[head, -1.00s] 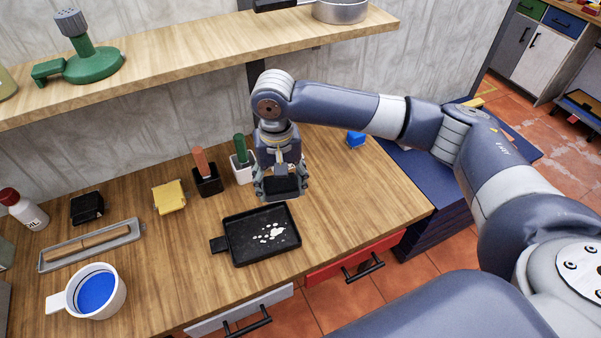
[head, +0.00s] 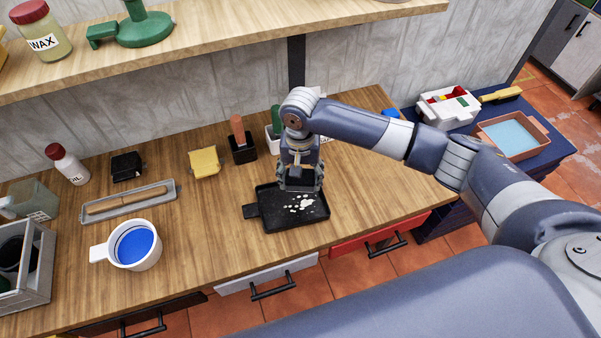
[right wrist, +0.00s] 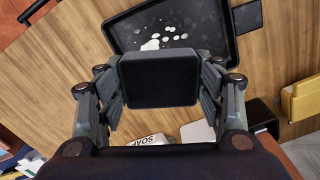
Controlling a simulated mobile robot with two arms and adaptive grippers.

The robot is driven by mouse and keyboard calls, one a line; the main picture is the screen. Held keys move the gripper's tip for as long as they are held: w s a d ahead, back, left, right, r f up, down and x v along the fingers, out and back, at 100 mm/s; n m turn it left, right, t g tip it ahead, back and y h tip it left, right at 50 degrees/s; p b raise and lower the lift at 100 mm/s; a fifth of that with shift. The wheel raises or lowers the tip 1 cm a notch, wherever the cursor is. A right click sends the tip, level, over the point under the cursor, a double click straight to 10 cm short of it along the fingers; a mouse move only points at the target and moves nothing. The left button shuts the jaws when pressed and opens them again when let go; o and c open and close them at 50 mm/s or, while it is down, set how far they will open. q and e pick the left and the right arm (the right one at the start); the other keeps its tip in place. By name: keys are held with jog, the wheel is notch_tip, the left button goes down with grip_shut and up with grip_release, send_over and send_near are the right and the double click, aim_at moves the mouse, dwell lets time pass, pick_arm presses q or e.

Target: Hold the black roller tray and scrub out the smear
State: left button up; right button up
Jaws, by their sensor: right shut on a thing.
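The black roller tray (head: 272,216) lies flat on the wooden bench, its short handle pointing left. A smear of white spots (head: 301,203) marks its floor; the tray (right wrist: 222,40) and smear (right wrist: 151,45) also show in the right wrist view. My right gripper (head: 300,187) is at the tray's far side, just behind the smear. It is shut on a black block (right wrist: 160,80), held between both fingers. I cannot tell whether the block touches the tray. My left gripper is not in view, and nothing grips the tray.
An orange-handled tool stands in a black pot (head: 243,154) behind the tray. A yellow sponge (head: 204,162), a white mug of blue paint (head: 134,246) and a grey tray (head: 125,203) are to the left. Bare bench lies right of the tray.

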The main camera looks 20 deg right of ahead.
jog(key=b, duration=0.3)
send_over(300, 203)
notch_tip(300, 203, down, 6)
jog(key=shift+f, duration=1)
